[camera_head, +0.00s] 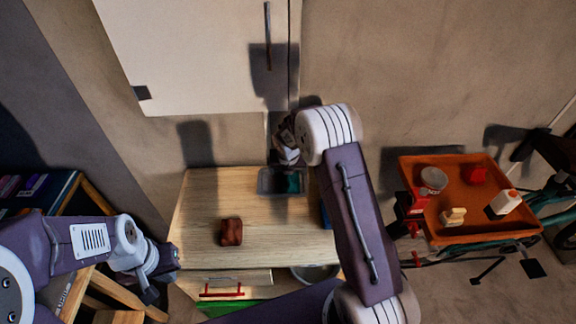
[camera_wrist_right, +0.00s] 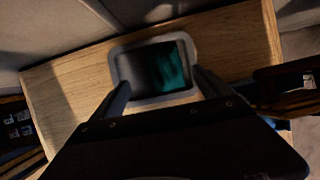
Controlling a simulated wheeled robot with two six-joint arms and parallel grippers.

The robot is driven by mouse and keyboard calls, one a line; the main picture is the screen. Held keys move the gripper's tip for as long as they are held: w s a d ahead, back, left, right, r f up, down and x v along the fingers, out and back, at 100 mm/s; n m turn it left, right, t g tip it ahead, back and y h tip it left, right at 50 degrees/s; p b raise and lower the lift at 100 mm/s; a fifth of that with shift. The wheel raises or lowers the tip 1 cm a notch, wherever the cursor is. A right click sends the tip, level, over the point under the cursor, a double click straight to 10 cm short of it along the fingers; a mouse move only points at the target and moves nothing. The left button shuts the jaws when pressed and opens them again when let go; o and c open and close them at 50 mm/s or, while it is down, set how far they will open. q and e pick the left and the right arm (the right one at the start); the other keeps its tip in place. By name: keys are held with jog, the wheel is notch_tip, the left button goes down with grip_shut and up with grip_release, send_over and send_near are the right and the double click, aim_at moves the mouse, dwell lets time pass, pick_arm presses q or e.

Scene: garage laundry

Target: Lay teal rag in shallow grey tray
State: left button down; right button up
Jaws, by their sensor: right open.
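The shallow grey tray (camera_head: 266,182) sits at the back of the wooden table. The teal rag (camera_head: 292,181) lies in the right part of the tray; both also show in the right wrist view, the tray (camera_wrist_right: 116,66) upright and the rag (camera_wrist_right: 172,68) dark on one side in shadow. My right gripper (camera_wrist_right: 161,89) is open, its fingers apart above the tray's near edge, with nothing between them.
A reddish-brown block (camera_head: 231,232) lies on the table (camera_head: 198,215), left of the middle. A blue object (camera_head: 325,214) is partly behind my right arm. An orange tray cart (camera_head: 470,231) with several items stands at the right.

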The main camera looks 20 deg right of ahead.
jog(key=s+a+r+m+g, duration=0.1)
jog(key=s+r+m, duration=0.2)
jog(key=s+m, duration=1.1)
jog(key=s+a+r+m+g+y, duration=0.1)
jog(key=s+r+m, duration=0.3)
jog(key=s+m, duration=0.9)
jog(key=a+m+g, duration=0.1)
jog(key=m, duration=0.4)
jog(key=shift+s+a+m+y, duration=0.2)
jog(key=shift+s+m+y, duration=0.1)
jog(key=shift+s+m, duration=0.1)
jog(key=shift+r, duration=0.1)
